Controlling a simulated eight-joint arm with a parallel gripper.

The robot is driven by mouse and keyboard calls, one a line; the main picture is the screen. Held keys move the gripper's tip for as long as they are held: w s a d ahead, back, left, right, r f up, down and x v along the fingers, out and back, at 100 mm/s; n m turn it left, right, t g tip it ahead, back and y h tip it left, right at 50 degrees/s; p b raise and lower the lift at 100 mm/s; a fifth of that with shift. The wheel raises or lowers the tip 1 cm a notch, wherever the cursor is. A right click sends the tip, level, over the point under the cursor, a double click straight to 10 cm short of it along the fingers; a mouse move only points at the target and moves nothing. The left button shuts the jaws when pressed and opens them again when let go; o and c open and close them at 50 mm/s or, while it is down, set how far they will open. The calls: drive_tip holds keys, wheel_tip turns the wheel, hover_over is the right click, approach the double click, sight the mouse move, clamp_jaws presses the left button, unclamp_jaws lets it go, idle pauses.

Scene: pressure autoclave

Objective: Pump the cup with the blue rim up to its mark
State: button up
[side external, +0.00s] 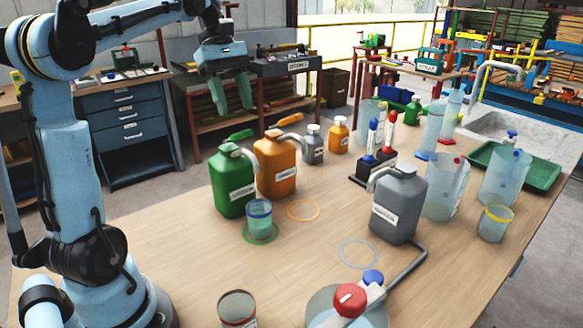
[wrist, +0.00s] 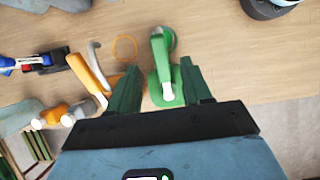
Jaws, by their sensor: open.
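The cup with the blue rim (side external: 259,214) stands upright on the green ring (side external: 261,233) on the table, in front of the green canister (side external: 233,182). It looks tinted teal; its mark and liquid level are too small to tell. The green canister has a spout over the cup and a green pump handle (side external: 240,135) on top. My gripper (side external: 232,108) is open and empty, raised in the air above and behind the canister. In the wrist view the green canister (wrist: 164,75) shows between the open fingers, and the cup (wrist: 169,37) is partly hidden by the spout.
An orange canister (side external: 277,165) stands close beside the green one, with an empty orange ring (side external: 303,210). A grey canister (side external: 399,205) and a yellow-rimmed cup (side external: 495,223) are to the right. The table's front left is mostly clear.

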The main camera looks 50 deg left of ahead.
drive_tip(key=v, duration=0.6)
drive_tip(key=shift+a+r, duration=0.2)
drive_tip(key=shift+r, duration=0.1)
drive_tip(key=y, duration=0.4)
hover_over(238, 136)
drive_tip(key=w, duration=0.1)
drive_tip(key=y, duration=0.1)
wheel_tip(238, 136, down, 13)
drive_tip(key=shift+r, duration=0.25)
clamp_jaws()
idle(0.3)
